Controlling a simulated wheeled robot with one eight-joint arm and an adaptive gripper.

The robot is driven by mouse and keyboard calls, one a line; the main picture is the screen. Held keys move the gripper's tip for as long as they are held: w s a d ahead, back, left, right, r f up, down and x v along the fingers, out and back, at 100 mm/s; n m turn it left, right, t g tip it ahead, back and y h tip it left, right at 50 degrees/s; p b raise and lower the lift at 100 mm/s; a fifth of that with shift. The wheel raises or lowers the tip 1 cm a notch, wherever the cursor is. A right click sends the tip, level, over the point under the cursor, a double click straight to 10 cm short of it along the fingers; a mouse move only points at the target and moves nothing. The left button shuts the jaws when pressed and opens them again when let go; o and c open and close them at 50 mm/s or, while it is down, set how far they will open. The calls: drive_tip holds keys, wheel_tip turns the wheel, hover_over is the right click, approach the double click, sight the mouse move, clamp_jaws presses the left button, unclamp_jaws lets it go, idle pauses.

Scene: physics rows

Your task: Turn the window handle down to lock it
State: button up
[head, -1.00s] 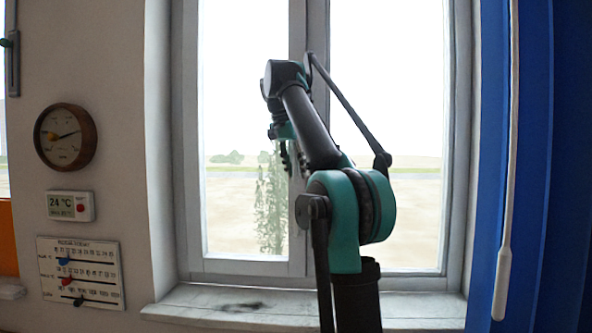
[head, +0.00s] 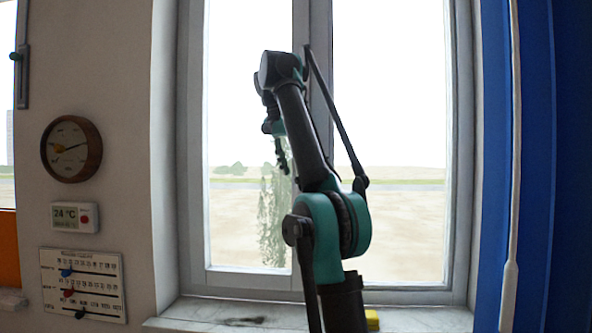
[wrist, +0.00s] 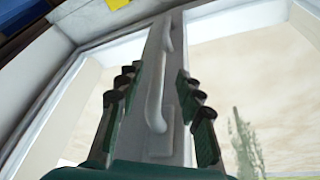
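The window handle (wrist: 155,100) is a pale lever on the window's middle post (wrist: 178,60). In the wrist view it runs along the post from a small plate towards the sill side at the top of the picture. My gripper (wrist: 158,80) is open, with one dark, ribbed finger on each side of the handle and post. No contact with the handle is visible. In the head view my gripper (head: 282,160) shows small in front of the left pane, and the handle cannot be made out there.
A yellow object (head: 372,319) lies on the window sill (head: 420,318), partly behind my arm. A dial (head: 71,149), a thermometer display (head: 75,217) and a slider board (head: 82,284) hang on the left wall. A blue curtain (head: 530,150) with a pale rod is at the right.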

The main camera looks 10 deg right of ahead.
drive_tip(key=s+a, duration=0.5)
drive_tip(key=a, duration=0.3)
drive_tip(key=shift+s+a, duration=0.3)
drive_tip(key=shift+s, duration=0.1)
